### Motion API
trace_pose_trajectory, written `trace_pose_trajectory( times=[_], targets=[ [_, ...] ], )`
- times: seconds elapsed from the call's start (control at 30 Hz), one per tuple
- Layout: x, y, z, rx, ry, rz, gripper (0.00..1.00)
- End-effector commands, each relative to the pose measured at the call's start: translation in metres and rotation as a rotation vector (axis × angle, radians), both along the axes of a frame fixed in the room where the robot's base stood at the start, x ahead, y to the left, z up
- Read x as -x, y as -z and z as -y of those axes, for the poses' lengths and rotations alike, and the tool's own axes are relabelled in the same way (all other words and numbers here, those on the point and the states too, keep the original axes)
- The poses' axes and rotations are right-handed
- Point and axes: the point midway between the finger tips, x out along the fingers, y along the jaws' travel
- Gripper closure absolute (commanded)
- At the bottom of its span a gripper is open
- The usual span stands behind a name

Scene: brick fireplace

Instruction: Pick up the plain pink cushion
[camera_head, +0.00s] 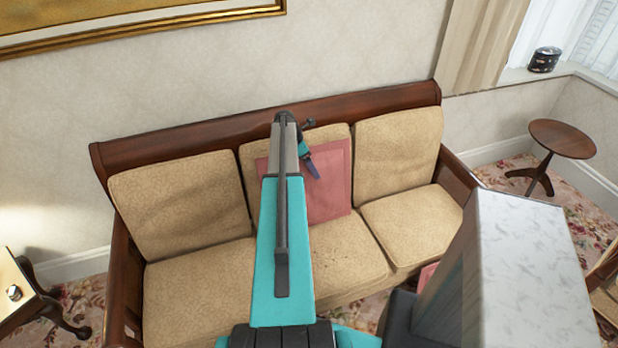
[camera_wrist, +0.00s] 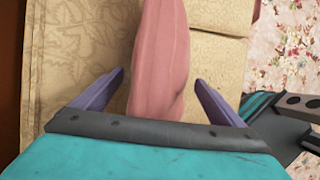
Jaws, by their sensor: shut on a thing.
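The plain pink cushion (camera_head: 330,190) stands against the middle back cushion of the sofa (camera_head: 195,275). My arm hides part of its left side. My gripper (camera_head: 314,168) is at the cushion's upper part. In the wrist view the cushion (camera_wrist: 163,50) shows edge-on as a thick pink band running between the two purple fingers of my gripper (camera_wrist: 159,78). The gripper is shut on it. Some gap shows beside the fingers in that view, and the contact itself is hard to see.
The sofa's wooden back rail (camera_head: 200,135) and wall are close behind. A white marble-patterned block (camera_head: 525,270) stands at front right, with a partly hidden pink thing (camera_head: 427,276) beside it. A small round table (camera_head: 562,138) is at right, a side table (camera_head: 22,300) at left.

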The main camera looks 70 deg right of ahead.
Motion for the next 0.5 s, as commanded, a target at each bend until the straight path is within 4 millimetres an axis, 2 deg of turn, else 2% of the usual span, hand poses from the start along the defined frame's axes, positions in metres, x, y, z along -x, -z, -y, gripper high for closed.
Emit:
trace_pose_trajectory(
  times=[0.27, 0.5],
  targets=[
    [0.0, -0.009, 0.001, 0.002, 0.0, 0.001, 0.63],
    [0.0, -0.027, 0.001, 0.004, 0.001, 0.001, 0.63]
  ],
)
